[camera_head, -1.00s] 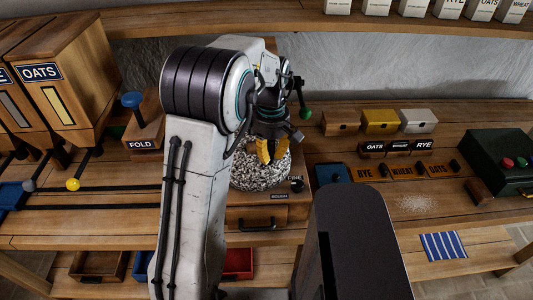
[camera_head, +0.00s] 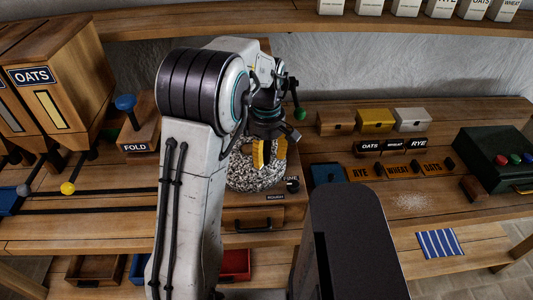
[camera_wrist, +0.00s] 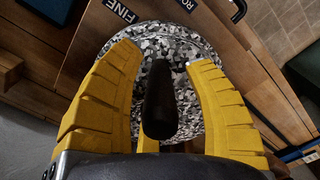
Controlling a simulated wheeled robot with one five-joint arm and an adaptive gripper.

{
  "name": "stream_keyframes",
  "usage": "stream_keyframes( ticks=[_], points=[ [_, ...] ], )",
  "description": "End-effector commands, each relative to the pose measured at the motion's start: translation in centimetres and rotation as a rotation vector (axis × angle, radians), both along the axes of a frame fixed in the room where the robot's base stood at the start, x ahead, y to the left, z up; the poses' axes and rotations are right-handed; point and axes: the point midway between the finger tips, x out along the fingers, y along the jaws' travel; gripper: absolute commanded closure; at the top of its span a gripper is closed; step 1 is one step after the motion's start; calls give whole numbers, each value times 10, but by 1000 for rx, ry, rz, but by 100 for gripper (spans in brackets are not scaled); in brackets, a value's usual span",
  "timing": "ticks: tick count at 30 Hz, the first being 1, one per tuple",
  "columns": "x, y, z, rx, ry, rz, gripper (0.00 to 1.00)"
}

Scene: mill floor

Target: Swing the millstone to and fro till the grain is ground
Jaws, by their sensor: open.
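The millstone (camera_head: 243,178) is a round, black-and-white speckled stone on a wooden mill housing (camera_head: 240,216), partly hidden by my arm. In the wrist view the millstone (camera_wrist: 190,43) fills the middle, with a dark upright handle (camera_wrist: 160,100) in front of it. My gripper (camera_head: 269,153) is over the stone with its yellow fingers apart. In the wrist view my gripper (camera_wrist: 163,60) has one finger on each side of the handle, with gaps showing between. No grain can be made out at the stone.
A FINE label (camera_wrist: 121,10) is beside the stone. A green-knobbed lever (camera_head: 299,113) stands behind my arm. A FOLD block with a blue knob (camera_head: 125,102) and an OATS bin (camera_head: 75,70) are left. Small boxes (camera_head: 375,120) and a dark green box (camera_head: 498,160) are right.

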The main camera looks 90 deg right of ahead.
Motion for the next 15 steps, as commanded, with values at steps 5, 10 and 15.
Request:
stream_keyframes(
  ticks=[5,10,15],
  points=[
    [0,0,1,-1,1,0,53],
    [0,-1,7,-3,1,0,53],
    [0,-1,30,-6,1,0,53]
  ],
)
